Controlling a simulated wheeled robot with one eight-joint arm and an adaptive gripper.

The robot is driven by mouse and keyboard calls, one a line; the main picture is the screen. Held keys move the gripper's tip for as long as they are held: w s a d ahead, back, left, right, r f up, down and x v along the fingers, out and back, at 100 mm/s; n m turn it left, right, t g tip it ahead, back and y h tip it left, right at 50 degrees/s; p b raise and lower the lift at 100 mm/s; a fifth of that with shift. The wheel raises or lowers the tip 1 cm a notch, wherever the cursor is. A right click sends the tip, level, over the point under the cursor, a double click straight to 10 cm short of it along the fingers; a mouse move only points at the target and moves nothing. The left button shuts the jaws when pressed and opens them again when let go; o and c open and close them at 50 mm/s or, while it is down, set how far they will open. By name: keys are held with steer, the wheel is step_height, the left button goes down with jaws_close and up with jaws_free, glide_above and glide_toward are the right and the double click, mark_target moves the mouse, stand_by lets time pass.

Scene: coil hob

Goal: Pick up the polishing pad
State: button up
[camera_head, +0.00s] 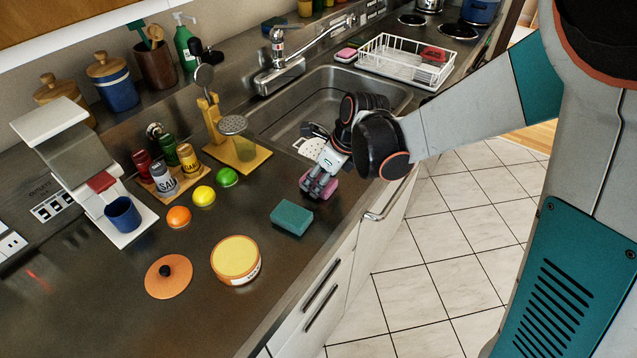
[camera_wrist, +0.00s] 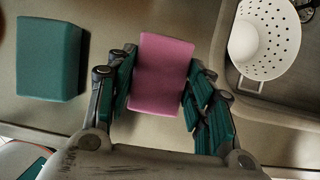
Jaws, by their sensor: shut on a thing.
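A pink block-shaped pad (camera_head: 331,189) is between the fingers of my gripper (camera_head: 319,183), near the counter's front edge. The wrist view shows the pink pad (camera_wrist: 162,75) upright in the picture, with teal-lined fingers pressed against its left and right sides. My gripper is shut on it. Whether the pad touches the counter or hangs just above it I cannot tell. A similar teal pad (camera_head: 291,218) lies flat on the counter to the left of the gripper, apart from it; it also shows in the wrist view (camera_wrist: 50,58).
The sink (camera_head: 290,127) is just behind the gripper, with a white perforated strainer (camera_wrist: 263,40) in it. A yellow stand (camera_head: 246,157), a lime (camera_head: 227,177), a lemon (camera_head: 204,196) and a round yellow-topped tin (camera_head: 235,262) stand to the left. The counter's front edge is close.

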step_height(320, 180, up, 20)
steer(key=p, duration=0.6)
steer(key=shift+s+p, duration=0.15)
steer(key=shift+p, duration=0.25)
stand_by(0.6)
